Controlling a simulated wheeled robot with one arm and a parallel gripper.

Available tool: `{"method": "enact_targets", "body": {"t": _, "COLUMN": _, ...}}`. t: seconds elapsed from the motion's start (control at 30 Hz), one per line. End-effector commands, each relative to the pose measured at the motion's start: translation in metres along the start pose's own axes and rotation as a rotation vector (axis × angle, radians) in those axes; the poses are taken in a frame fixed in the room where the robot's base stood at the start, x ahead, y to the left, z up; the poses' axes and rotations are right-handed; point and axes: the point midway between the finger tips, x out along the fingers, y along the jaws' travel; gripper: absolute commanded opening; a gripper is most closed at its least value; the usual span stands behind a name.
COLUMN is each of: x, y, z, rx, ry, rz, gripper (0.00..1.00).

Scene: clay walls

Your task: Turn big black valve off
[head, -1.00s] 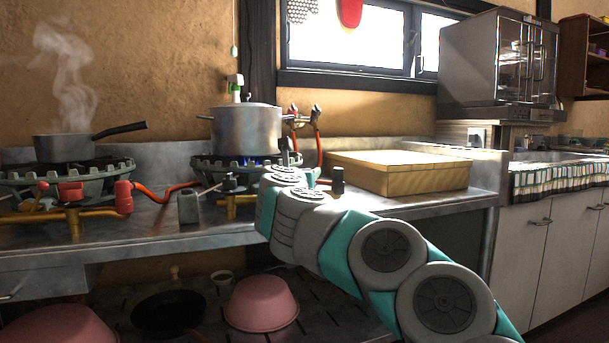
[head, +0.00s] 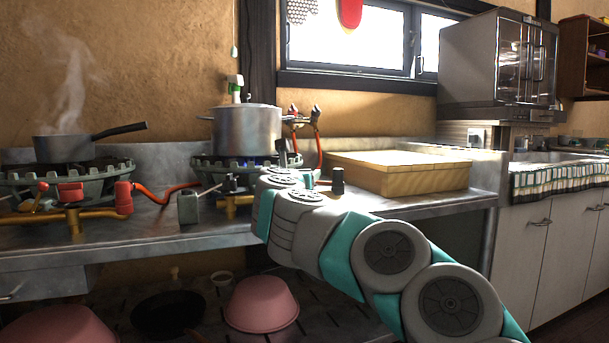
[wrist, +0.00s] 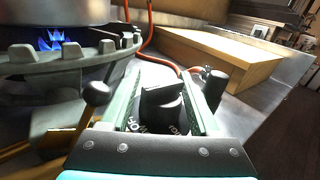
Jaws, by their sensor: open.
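The big black valve (wrist: 163,103) is a dark knob with a raised grip bar and white markings around its base, seen in the wrist view. My gripper (wrist: 163,75) is open, with one green finger on each side of the knob. I cannot tell whether the fingers touch it. In the head view my own arm hides the knob and most of the gripper. A blue flame (wrist: 55,41) burns under the large pot (head: 247,130) on the right burner (head: 215,167).
A black-tipped lever (wrist: 97,94) is left of my gripper, and a black cylindrical handle (wrist: 214,83) is right of it. A wooden box (head: 400,180) sits on the counter to the right. A steaming saucepan (head: 64,149) stands on the left burner.

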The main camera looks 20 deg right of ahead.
Motion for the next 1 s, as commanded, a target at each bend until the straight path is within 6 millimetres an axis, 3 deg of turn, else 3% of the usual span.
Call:
{"method": "enact_targets", "body": {"t": 0.5, "x": -0.066, "y": 0.001, "z": 0.001, "rx": -0.001, "ry": -0.002, "rz": 0.003, "gripper": 0.62}}
{"method": "enact_targets", "body": {"t": 1.0, "x": -0.069, "y": 0.001, "z": 0.001, "rx": -0.001, "ry": -0.002, "rz": 0.001, "gripper": 0.62}}
